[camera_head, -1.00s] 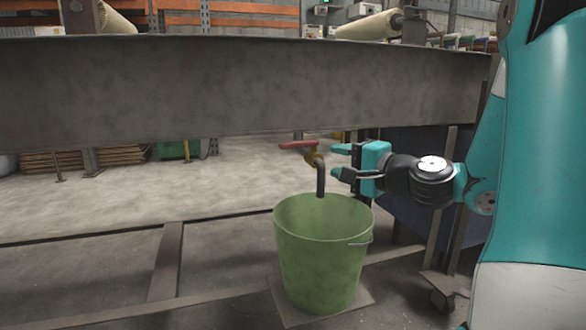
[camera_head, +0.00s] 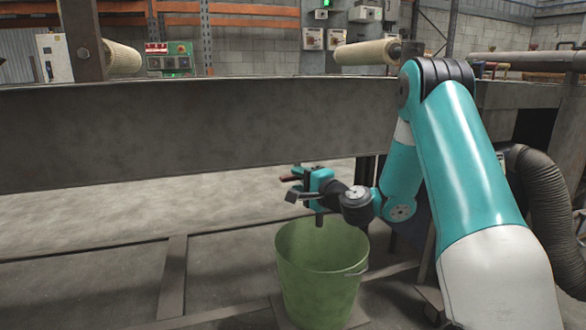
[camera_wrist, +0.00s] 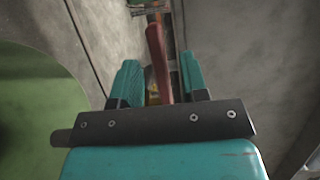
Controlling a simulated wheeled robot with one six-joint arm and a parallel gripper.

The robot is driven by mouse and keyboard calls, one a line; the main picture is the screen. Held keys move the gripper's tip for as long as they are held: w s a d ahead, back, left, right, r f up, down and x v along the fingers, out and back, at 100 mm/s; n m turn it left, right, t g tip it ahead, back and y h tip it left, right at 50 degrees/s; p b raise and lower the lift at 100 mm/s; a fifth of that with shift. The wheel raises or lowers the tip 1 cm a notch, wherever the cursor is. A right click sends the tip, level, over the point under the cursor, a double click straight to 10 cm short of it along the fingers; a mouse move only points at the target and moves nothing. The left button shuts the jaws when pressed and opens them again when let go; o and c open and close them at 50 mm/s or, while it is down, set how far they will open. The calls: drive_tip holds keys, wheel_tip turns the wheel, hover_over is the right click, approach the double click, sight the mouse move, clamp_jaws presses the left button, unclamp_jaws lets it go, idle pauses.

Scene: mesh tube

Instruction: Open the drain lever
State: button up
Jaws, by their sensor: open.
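The red drain lever (camera_head: 289,178) shows in the head view as a short piece at my gripper's fingertips, under the grey tank wall. Most of the valve is hidden behind my gripper (camera_head: 294,184). The spout's lower end (camera_head: 319,219) shows just below it, above the green bucket (camera_head: 322,280). In the wrist view the red lever (camera_wrist: 157,58) runs lengthwise between the two teal fingers of my gripper (camera_wrist: 160,80), a bit of brass valve behind it. The fingers are apart, with gaps beside the lever; I cannot tell whether either touches it.
The grey tank wall (camera_head: 180,135) spans the scene above the valve. A metal frame rail (camera_head: 172,275) runs along the floor left of the bucket. A ribbed black hose (camera_head: 540,205) hangs at the right.

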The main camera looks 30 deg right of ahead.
drive_tip(key=shift+w+a, duration=0.15)
drive_tip(key=shift+w, duration=1.3)
